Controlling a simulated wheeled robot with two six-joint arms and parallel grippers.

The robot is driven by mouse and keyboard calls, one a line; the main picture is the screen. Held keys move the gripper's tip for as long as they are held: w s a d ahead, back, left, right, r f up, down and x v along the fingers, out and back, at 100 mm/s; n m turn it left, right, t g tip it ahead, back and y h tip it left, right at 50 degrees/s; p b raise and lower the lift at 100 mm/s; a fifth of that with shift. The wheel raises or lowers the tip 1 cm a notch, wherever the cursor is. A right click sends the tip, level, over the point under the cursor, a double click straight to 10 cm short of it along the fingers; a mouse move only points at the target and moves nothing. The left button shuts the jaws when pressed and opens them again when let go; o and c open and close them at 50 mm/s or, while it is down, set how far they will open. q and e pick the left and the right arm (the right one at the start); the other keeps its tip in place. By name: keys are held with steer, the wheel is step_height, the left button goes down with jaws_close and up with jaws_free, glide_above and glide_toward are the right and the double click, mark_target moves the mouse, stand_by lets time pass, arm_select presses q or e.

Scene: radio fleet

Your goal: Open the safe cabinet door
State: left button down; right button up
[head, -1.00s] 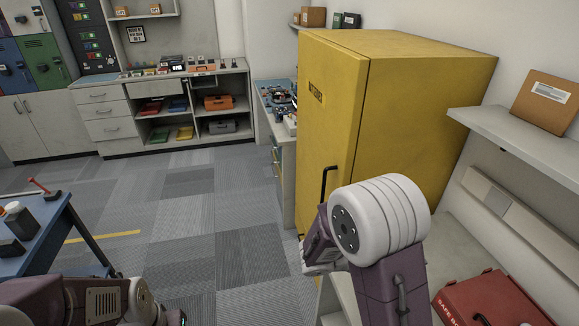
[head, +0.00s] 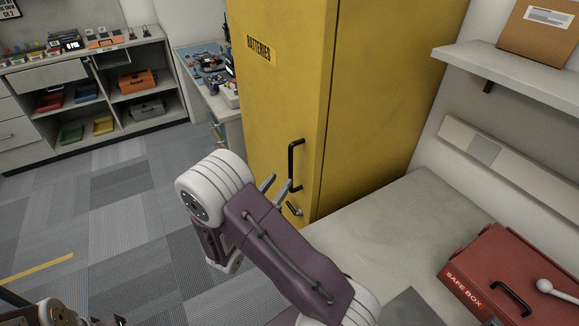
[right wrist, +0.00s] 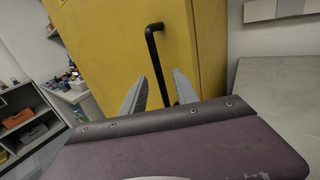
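The safe cabinet is the tall yellow cabinet (head: 282,100) labelled BATTERIES in the head view. Its door is shut. My right gripper (head: 278,186) is just in front of the door, left of and below the handle. In the right wrist view its two grey fingers (right wrist: 153,88) are spread apart and empty, and the handle (right wrist: 156,60) rises beyond and between them. I cannot tell whether they touch it.
A grey counter (head: 375,225) stands right of the cabinet, with a red safe box (head: 500,275) on it. A wall shelf (head: 520,75) with a brown box hangs above. A workbench with tools (head: 212,80) stands left of the cabinet. The carpeted floor on the left is open.

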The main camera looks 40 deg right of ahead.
mark_target(290, 166)
steer(key=p+x, duration=0.1)
steer(key=x, duration=0.7)
steer(key=shift+w+d+f, duration=0.1)
steer(key=shift+w+d, duration=0.2)
steer(key=shift+w, duration=0.05)
steer(key=shift+w+d+f, duration=0.1)
steer(key=shift+w+d, duration=0.15)
steer(key=shift+w, duration=0.05)
jaws_close()
stand_by(0.6)
